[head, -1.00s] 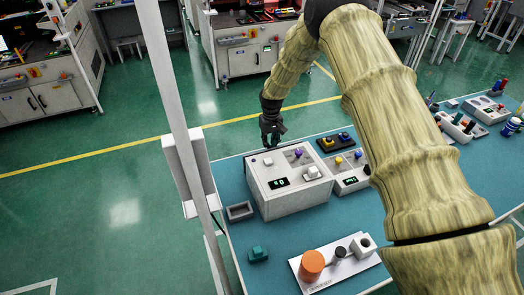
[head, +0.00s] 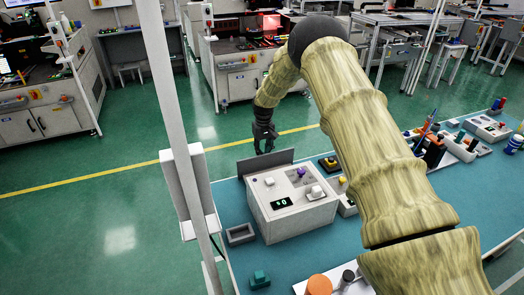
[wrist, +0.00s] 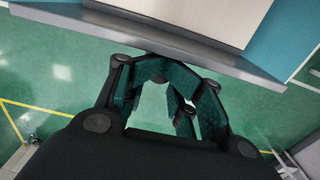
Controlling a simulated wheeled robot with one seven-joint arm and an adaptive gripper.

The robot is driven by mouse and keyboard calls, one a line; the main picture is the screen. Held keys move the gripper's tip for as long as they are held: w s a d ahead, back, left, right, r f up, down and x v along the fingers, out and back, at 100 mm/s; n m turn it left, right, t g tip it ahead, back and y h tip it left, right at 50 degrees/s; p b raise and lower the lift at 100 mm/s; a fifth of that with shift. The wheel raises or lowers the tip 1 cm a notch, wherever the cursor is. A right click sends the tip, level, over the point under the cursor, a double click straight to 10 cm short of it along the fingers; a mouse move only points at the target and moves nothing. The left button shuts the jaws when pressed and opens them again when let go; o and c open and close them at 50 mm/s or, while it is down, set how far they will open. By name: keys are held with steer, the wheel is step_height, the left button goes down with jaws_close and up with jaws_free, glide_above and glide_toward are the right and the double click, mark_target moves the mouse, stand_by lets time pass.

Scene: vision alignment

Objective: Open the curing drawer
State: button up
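The curing drawer's unit appears to be the white box (head: 291,222) on the blue table, with a small display, a purple knob and white buttons on top. A grey upright panel (head: 266,163) stands out beyond its far side; it looks like a drawer front, but its join to the box is hidden. My gripper (head: 264,149) points down just above and beyond this panel. In the wrist view, my gripper (wrist: 176,84) is over green floor, close to a long grey edge (wrist: 190,48). I see nothing held, but the finger spacing and any contact are unclear.
A pale post (head: 176,120) with a box on it stands left of the table. A small grey tray (head: 240,234), a green block (head: 259,279) and an orange cylinder (head: 318,285) lie nearby. More fixtures stand at right. The floor beyond the box is clear.

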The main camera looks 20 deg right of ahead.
steer(key=o, duration=0.3)
steer(key=shift+s+a+f, duration=0.1)
steer(key=shift+s+f, duration=0.05)
steer(key=shift+f, duration=0.45)
steer(key=shift+w+f, duration=0.1)
steer(key=shift+w, duration=0.2)
steer(key=shift+r, duration=6.2)
